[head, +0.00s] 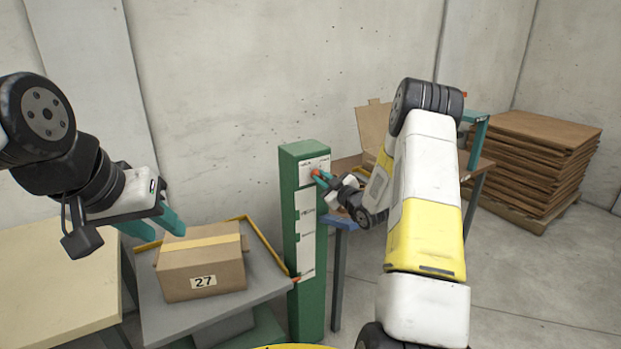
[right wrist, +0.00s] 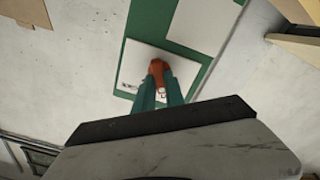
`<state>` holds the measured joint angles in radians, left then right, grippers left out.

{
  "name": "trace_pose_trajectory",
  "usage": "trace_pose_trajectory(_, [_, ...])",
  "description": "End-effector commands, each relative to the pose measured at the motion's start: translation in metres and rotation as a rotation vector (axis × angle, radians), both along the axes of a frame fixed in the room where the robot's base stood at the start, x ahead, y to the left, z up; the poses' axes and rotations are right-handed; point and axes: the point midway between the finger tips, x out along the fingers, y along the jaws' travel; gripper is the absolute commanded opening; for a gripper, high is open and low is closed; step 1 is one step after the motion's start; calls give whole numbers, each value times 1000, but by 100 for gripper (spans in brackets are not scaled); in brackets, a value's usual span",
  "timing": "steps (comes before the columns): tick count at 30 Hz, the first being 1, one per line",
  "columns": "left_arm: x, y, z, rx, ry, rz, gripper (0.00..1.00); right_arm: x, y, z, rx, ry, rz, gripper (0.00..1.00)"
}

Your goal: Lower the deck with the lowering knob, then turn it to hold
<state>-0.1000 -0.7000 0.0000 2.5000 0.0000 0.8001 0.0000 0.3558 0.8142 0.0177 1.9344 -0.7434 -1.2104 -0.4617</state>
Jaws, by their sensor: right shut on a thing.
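The lowering knob (right wrist: 158,72) is orange-red and sits on a white plate near the top of the green post; it also shows small in the head view (head: 315,173). My right gripper (right wrist: 159,86) has its teal fingers shut on the knob. The deck (head: 212,308) is a grey tilted plate with yellow side rails left of the green post (head: 313,315). A red pointer (head: 296,279) at its edge lies near the low end of the post's white scale. A cardboard box (head: 203,272) marked 27 rests on the deck. My left gripper (head: 152,223) is open and empty above the box's left side.
A beige table (head: 55,275) stands at the left. Stacked brown boards (head: 535,150) lie on a pallet at the right.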

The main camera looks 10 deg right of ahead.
Motion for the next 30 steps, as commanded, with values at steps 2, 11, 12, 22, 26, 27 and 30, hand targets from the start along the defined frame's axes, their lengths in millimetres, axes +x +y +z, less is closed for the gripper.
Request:
trace_pose_trajectory(2, [0, 0, 0, 0, 0, 0, 36, -1, 0, -2, -39, -10, -1, 0])
trace_pose_trajectory(11, [0, 0, 0, 0, 0, 0, 36, -1, 0, -2, -127, -42, 0, 0])
trace_pose_trajectory(12, [0, 0, 0, 0, 0, 0, 36, -1, 0, -2, -132, -44, 0, 0])
trace_pose_trajectory(22, [0, 0, 0, 0, 0, 0, 36, -1, 0, -2, -143, -47, -1, 0])
trace_pose_trajectory(26, [0, 0, 0, 0, 0, 0, 36, -1, 0, -2, -143, -47, -1, 0])
trace_pose_trajectory(27, [0, 0, 0, 0, 0, 0, 36, -1, 0, -3, -143, -47, -1, 22])
trace_pose_trajectory(30, [0, 0, 0, 0, 0, 0, 36, -1, 0, -2, -142, -48, 0, 36])
